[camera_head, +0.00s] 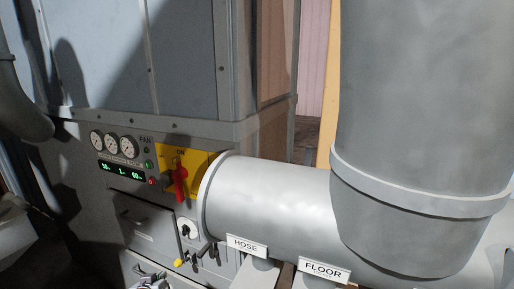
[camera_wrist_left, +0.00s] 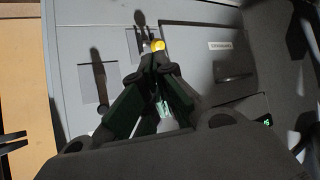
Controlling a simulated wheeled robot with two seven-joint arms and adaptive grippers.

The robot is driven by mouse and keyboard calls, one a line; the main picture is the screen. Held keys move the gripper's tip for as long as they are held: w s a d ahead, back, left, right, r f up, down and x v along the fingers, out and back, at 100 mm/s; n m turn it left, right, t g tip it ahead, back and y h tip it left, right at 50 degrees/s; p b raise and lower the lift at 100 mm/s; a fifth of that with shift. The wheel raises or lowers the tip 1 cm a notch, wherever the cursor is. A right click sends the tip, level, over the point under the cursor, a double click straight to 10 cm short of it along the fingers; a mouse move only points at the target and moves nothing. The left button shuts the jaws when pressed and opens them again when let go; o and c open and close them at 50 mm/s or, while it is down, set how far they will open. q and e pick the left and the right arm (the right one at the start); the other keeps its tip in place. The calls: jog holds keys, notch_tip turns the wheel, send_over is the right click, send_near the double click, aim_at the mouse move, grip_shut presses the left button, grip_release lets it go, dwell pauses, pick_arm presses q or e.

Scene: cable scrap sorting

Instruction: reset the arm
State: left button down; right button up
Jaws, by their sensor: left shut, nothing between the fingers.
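My left gripper (camera_wrist_left: 154,64) is shut and empty in the left wrist view, its dark fingers meeting at the tips. A yellow-tipped lever (camera_wrist_left: 158,45) shows just beyond the fingertips; I cannot tell whether they touch it. In the head view the yellow tip (camera_head: 178,262) is low on the grey machine's front.
The grey machine (camera_head: 80,185) has gauges (camera_head: 112,143), a red handle (camera_head: 180,181) on a yellow plate marked ON, and a drawer (camera_head: 145,226). A large grey duct (camera_head: 270,205) with HOSE (camera_head: 246,246) and FLOOR (camera_head: 324,270) labels fills the right side.

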pick_arm(q)
jog(key=s+d+f+m+g+h, duration=0.1)
jog(key=s+d+f+g, duration=0.15)
jog(key=s, duration=0.45)
jog(key=s+d+f+m+g, duration=0.1)
jog(key=s+d+m+g, duration=0.15)
jog(key=s, duration=0.55)
jog(key=s+d+f+m+g+h, duration=0.1)
jog(key=s+d+f+g, duration=0.1)
jog(key=s+d, duration=0.35)
jog(key=s+a+f+g, duration=0.1)
jog(key=s+f, duration=0.1)
jog(key=f, duration=1.4)
jog(key=s+a+f, duration=0.1)
jog(key=s+f, duration=0.1)
jog(key=f, duration=1.5)
jog(key=s+a+f, duration=0.2)
jog(key=s+f, duration=0.8)
jog(key=s, duration=0.1)
jog(key=s+a+f+g, duration=0.1)
jog(key=s+f, duration=0.9)
jog(key=s, duration=0.1)
jog(key=shift+s+a+y+b, duration=0.3)
jog(key=shift+a+b, duration=0.05)
jog(key=shift+b, duration=0.05)
